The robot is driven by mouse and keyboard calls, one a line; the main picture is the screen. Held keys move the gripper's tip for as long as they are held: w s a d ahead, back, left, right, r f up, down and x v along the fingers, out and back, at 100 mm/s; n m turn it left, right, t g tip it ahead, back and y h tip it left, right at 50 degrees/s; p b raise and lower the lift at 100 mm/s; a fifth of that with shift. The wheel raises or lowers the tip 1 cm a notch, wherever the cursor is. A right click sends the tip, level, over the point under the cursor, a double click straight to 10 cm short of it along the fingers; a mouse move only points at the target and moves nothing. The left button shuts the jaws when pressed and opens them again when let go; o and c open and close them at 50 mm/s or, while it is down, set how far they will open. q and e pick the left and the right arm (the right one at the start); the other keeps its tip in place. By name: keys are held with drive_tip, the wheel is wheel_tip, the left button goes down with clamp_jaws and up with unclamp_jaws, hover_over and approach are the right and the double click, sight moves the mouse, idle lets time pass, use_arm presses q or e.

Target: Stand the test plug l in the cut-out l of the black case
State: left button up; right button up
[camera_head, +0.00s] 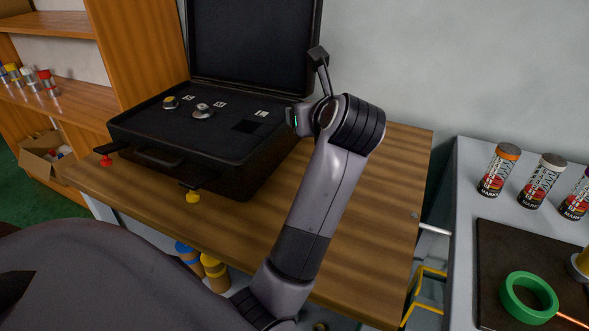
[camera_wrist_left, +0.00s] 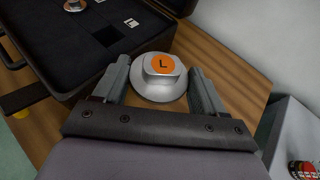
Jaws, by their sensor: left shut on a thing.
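In the left wrist view, test plug l (camera_wrist_left: 163,66) is a silver round-flanged piece with an orange top marked L. My left gripper (camera_wrist_left: 158,80) is shut on it, one finger on each side. In the head view this gripper (camera_head: 296,118) is at the right side of the open black case (camera_head: 170,140), and the plug cannot be made out there. Cut-out l (camera_head: 247,127) is an empty dark square in the case's right part, beside a white L label (camera_head: 262,113). In the wrist view the plug appears to the right of the case. My right gripper is not in view.
Two other plugs (camera_head: 203,110) (camera_head: 170,102) stand in the case beside labels. The raised lid (camera_head: 253,45) stands behind. The wooden table (camera_head: 380,200) is clear right of the case. A grey bench (camera_head: 462,190) at right holds cans (camera_head: 499,170) and green tape (camera_head: 528,298).

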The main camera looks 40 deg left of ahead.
use_arm(q)
wheel_tip(320, 180, down, 15)
drive_tip(key=shift+f+b, duration=0.1)
drive_tip(key=shift+b, duration=0.3)
drive_tip(key=shift+f, duration=0.2)
drive_tip(key=o, duration=1.2)
